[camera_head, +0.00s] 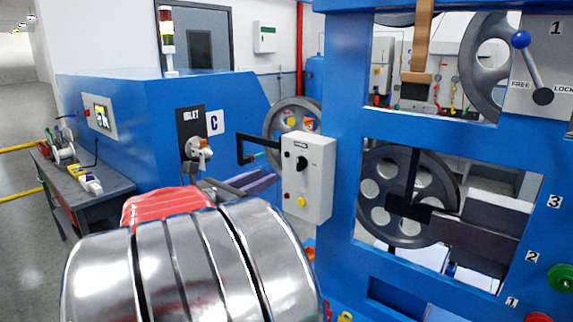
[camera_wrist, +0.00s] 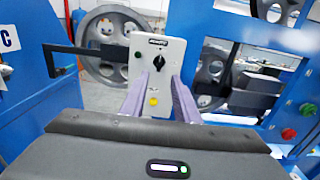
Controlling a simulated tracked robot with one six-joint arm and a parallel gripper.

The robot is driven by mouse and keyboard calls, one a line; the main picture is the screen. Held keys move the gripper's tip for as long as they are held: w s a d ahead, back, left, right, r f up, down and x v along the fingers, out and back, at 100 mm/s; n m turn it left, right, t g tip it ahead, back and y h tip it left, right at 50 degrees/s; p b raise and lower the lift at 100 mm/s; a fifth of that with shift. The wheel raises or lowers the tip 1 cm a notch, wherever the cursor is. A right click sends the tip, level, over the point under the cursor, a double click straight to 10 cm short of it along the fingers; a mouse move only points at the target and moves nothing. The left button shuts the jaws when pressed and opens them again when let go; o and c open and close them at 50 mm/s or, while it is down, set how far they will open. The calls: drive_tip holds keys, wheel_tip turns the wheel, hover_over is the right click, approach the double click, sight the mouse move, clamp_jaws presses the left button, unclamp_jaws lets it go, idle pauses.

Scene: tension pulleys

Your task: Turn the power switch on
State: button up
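A grey-white control box (camera_head: 308,178) hangs on a black bracket left of the blue frame. Its black rotary switch (camera_head: 302,163) is on the front face; the switch also shows in the wrist view (camera_wrist: 159,62). The label above the switch is too small to read. My gripper (camera_head: 268,181) has purple fingers and is short of the box, to the left of it in the head view. In the wrist view my gripper (camera_wrist: 160,76) is open and empty, with the panel visible between its fingers. The switch appears just above and between the fingertips, apart from them.
The box also has a yellow button (camera_wrist: 153,101) and a green one (camera_wrist: 138,54). The black bracket (camera_head: 245,147) reaches left to the blue machine (camera_head: 150,130). The blue frame (camera_head: 345,130), with wheels behind it, stands close right of the box.

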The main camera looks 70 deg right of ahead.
sight(298, 162)
drive_tip(key=x, duration=1.3)
drive_tip(key=shift+s+d, duration=0.2)
drive_tip(key=shift+d, duration=0.1)
drive_tip(key=shift+c, duration=0.4)
clamp_jaws()
